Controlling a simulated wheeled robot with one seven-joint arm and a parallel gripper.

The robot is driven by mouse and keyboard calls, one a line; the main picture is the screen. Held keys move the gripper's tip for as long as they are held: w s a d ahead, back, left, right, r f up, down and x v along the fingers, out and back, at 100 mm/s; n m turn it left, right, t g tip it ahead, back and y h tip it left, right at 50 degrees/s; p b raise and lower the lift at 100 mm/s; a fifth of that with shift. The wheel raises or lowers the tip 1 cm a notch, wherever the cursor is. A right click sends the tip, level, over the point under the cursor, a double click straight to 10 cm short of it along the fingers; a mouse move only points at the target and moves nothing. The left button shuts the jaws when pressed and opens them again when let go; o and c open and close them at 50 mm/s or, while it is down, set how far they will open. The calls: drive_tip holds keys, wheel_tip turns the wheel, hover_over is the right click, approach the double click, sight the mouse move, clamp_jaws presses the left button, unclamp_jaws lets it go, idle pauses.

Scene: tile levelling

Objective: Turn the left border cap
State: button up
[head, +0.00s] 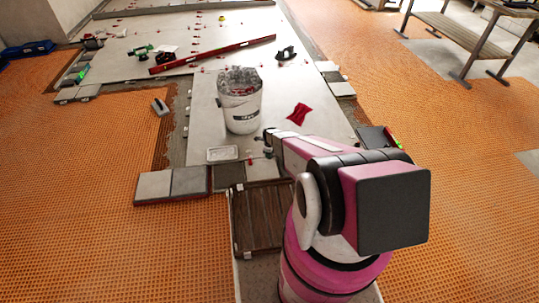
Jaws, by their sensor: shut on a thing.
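My gripper (267,147) is small and dark in the head view, at the far end of my pink and white arm, low over the near edge of the pale tiles. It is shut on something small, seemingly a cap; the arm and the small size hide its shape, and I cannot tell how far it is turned. A small red cap (250,158) stands on the tile joint just left of my gripper, apart from it. More red caps stand along the joints of the pale tiled floor (205,125) farther back. I cannot tell which one is the left border cap.
A white tray (222,154) lies to the left. A long red level (215,53) lies farther back. Orange matting (470,150) is clear at right.

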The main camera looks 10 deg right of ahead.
idle(0.4)
drive_tip(key=o, duration=0.9)
drive_tip(key=shift+o, duration=0.2)
drive_tip(key=shift+r, duration=0.1)
wheel_tip(320, 180, up, 11)
drive_tip(key=shift+f, duration=0.15)
drive_tip(key=s+r+n, duration=1.2)
drive_tip(key=s+r, duration=0.4)
drive_tip(key=r, duration=0.4)
drive_tip(key=s+r+n, duration=1.2)
drive_tip(key=s+r, duration=0.4)
drive_tip(key=r, duration=0.4)
drive_tip(key=shift+s, duration=0.25)
